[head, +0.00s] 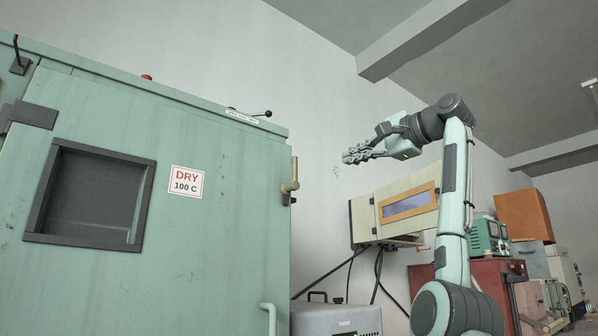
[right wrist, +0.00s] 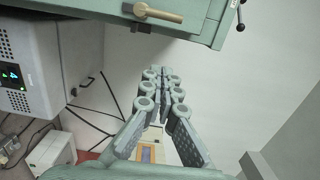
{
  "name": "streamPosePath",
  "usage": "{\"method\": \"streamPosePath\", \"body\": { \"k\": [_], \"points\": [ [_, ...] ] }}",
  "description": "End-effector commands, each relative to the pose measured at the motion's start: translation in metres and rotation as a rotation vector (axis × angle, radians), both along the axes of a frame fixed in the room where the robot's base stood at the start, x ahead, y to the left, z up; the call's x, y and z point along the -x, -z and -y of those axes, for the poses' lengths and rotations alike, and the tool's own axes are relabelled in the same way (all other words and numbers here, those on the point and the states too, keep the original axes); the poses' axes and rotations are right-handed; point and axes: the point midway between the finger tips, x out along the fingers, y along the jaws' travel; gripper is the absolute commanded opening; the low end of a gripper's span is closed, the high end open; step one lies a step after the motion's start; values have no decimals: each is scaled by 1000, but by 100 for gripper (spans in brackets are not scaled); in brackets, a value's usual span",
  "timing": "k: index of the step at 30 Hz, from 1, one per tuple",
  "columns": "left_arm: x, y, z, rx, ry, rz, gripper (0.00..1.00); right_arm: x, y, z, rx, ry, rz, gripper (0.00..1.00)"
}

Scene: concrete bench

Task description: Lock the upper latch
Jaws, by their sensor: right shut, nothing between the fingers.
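The upper latch (head: 291,178) is a brass-coloured handle on a dark mount at the right edge of the green oven's door (head: 225,235). Its handle points up. In the right wrist view the latch (right wrist: 158,13) shows at the top, lying sideways in that picture. My right gripper (head: 352,155) is to the right of the latch and a little higher in the head view, apart from it. Its fingers are together with nothing between them, and they also show in the right wrist view (right wrist: 160,76). My left gripper is not in view.
A pale door handle (head: 269,318) is low on the oven door. A black-knobbed lever (head: 266,113) is at the oven's top. A grey instrument box (head: 335,320) stands beside the oven. A cream cabinet with an orange-framed window (head: 408,205) is behind my arm.

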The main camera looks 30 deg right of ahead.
Motion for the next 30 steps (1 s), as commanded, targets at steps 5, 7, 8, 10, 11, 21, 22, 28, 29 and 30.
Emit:
{"method": "streamPosePath", "body": {
  "k": [5,7,8,10,11,21,22,28,29,30],
  "points": [
    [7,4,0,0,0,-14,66,0,0,0,0,0,0,0],
    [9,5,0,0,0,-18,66,0,0,0,0,0,0,0],
    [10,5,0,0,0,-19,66,0,0,0,0,0,0,0],
    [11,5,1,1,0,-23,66,-1,0,0,1,0,0,0],
    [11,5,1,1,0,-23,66,-2,0,0,1,0,-1,0],
    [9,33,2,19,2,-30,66,-57,-1,-8,2,-1,-6,0],
    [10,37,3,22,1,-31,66,-63,-2,-9,2,-1,-5,0],
    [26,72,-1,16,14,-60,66,-99,-2,-13,1,0,-3,0],
    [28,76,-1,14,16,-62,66,-103,-1,-14,2,0,-4,0],
    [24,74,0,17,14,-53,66,-102,1,-24,5,-1,0,0]
  ]
}}
